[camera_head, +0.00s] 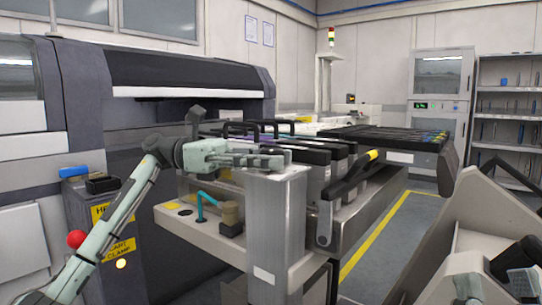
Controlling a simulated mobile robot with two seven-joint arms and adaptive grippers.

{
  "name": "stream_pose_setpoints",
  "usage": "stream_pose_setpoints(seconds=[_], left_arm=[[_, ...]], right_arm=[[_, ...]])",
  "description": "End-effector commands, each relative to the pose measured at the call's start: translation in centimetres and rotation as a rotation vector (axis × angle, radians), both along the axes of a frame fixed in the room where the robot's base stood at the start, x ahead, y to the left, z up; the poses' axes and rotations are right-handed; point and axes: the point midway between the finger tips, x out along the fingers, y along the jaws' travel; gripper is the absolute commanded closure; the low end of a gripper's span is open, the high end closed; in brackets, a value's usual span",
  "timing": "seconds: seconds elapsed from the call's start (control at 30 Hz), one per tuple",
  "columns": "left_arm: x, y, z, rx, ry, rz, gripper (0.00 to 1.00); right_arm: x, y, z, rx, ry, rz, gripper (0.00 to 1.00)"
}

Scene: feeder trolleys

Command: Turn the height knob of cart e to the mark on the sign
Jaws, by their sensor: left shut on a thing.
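My left gripper (282,157) reaches in from the left and lies level just above the top of a grey post (276,220) at the cart's front. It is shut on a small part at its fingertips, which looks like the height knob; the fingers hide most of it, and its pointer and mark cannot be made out. Yellow signs (120,250) on the dark cabinet read partly "HE…" and "CART CLAMP". My right gripper is not clearly in view; grey and black parts show at lower right.
Black-handled feeders (313,157) stand in a row behind the post. A red ball knob (75,238) is beside my left arm. A large dark machine (180,90) stands behind. Clear floor with a yellow line (375,237) lies to the right of the cart.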

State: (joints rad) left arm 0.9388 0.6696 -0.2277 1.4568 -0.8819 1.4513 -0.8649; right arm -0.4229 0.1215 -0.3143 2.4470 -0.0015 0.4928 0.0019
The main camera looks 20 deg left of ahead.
Motion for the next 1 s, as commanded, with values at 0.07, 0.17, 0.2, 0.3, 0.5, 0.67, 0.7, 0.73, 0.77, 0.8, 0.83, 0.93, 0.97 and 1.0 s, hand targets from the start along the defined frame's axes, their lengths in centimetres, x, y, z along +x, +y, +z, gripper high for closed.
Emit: stream_pose_setpoints(seconds=[0.07,0.17,0.2,0.3,0.5,0.67,0.7,0.73,0.77,0.8,0.83,0.93,0.97,1.0], left_arm=[[-0.04,-0.07,-0.46,0.01,0.005,-0.012,0.93],[-0.06,-0.08,-0.53,0.011,0.005,-0.016,0.93],[-0.07,-0.09,-0.55,0.011,0.005,-0.016,0.93],[-0.07,-0.1,-0.6,0.012,0.005,-0.016,0.93],[-0.06,-0.12,-0.65,0.012,0.006,-0.016,0.56],[-0.04,-0.08,-0.48,0.009,0.005,-0.014,0.42],[-0.04,-0.07,-0.43,0.009,0.004,-0.014,0.42],[-0.04,-0.06,-0.4,0.008,0.004,-0.013,0.42],[-0.03,-0.06,-0.38,0.008,0.004,-0.013,0.42],[-0.03,-0.06,-0.35,0.007,0.003,-0.013,0.42],[-0.03,-0.05,-0.33,0.007,0.003,-0.013,0.42],[-0.01,0.1,-0.27,0.006,0.003,-0.012,0.42],[0.0,0.26,-0.26,0.006,0.003,-0.011,0.42],[0.01,0.57,-0.24,0.006,0.003,-0.011,0.42]], right_arm=[[0.06,0.04,-0.07,-0.001,0.006,0.001,0.6],[0.09,0.07,-0.1,-0.002,0.009,0.001,0.6],[0.09,0.07,-0.12,-0.002,0.009,0.001,0.6],[0.09,0.07,-0.12,-0.002,0.009,0.001,0.6],[0.09,0.07,-0.13,-0.003,0.007,0.002,0.6],[0.09,0.06,-0.11,-0.003,0.007,0.002,0.6],[0.08,0.06,-0.11,-0.002,0.008,0.001,0.6],[0.08,0.06,-0.11,-0.002,0.008,0.001,0.6],[0.08,0.06,-0.1,-0.002,0.008,0.001,0.6],[0.08,0.06,-0.1,-0.002,0.008,0.001,0.6],[0.08,0.06,-0.09,-0.002,0.008,0.001,0.6],[0.09,0.09,-0.07,-0.002,0.008,0.002,0.6],[0.09,0.09,-0.06,-0.002,0.008,0.002,0.6],[0.1,0.08,-0.06,-0.002,0.008,0.002,0.6]])
